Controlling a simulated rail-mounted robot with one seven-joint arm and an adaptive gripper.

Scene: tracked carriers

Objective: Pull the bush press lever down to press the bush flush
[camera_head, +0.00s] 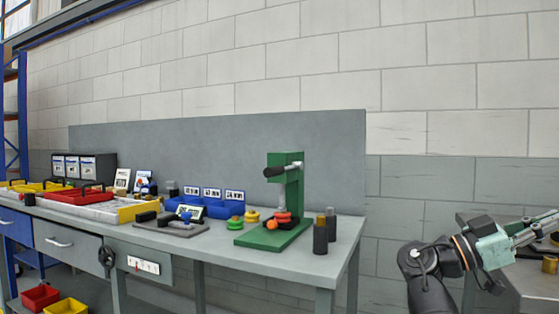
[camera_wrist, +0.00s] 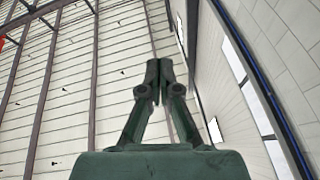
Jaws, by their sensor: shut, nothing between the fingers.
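The green bush press (camera_head: 295,190) stands on the grey workbench near its right end in the head view. My gripper (camera_wrist: 160,70) is shut and empty in the wrist view, pointing up at the ceiling and wall. In the head view my arm is at the right, well apart from the press; its fingertips there are cut off by the frame edge.
A second table (camera_head: 540,277) stands at the right, beyond a gap.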

